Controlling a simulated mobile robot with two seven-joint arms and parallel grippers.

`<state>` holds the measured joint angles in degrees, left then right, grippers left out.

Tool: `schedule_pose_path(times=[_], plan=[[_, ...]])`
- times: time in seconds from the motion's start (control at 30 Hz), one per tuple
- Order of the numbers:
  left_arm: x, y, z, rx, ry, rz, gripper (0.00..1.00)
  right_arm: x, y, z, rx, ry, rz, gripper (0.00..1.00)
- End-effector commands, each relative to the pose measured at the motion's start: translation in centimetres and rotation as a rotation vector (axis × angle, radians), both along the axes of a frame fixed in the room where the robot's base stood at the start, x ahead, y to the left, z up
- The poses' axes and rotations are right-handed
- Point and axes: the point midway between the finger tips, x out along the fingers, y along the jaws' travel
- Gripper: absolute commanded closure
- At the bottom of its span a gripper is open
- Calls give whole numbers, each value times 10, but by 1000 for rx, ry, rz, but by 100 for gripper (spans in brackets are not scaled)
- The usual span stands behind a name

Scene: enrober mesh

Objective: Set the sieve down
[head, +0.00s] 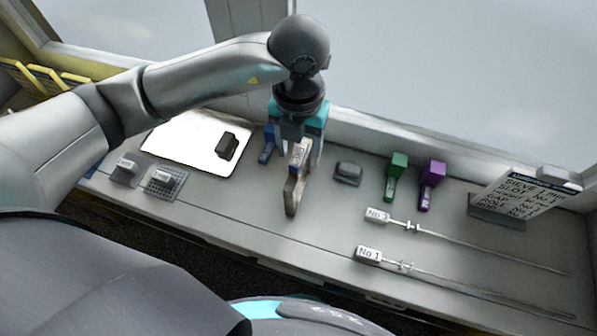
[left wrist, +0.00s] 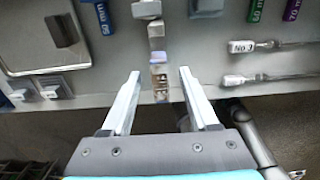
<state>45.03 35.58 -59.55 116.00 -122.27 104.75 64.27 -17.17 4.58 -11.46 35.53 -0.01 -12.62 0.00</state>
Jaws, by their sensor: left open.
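A narrow tan and grey piece with a pale label, apparently the sieve (head: 293,190), stands on the bench under my left gripper. In the left wrist view it (left wrist: 159,80) shows between the two fingers, with a gap on each side. My left gripper (head: 301,155) points down over it from the far side and is open; its fingers also show spread in the left wrist view (left wrist: 159,75). The head view does not show clearly whether the piece's lower edge rests fully on the bench. My right gripper is in neither view.
A white board (head: 190,140) with a dark block (head: 227,146) lies left, beside a blue tool (head: 267,143). A grey block (head: 347,172), green tool (head: 396,175) and purple tool (head: 431,185) stand right.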

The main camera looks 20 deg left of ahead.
Motion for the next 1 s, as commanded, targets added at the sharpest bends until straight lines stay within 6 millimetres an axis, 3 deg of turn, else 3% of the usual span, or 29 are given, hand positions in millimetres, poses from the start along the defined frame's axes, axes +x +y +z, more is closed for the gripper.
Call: schedule_pose_path(times=[0.3,0.57,1.0], plan=[[-3,0,-44,1,4,1,40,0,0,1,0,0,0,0],[-3,0,-47,0,2,0,40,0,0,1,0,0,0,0],[-3,0,-47,0,2,0,87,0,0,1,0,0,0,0]])
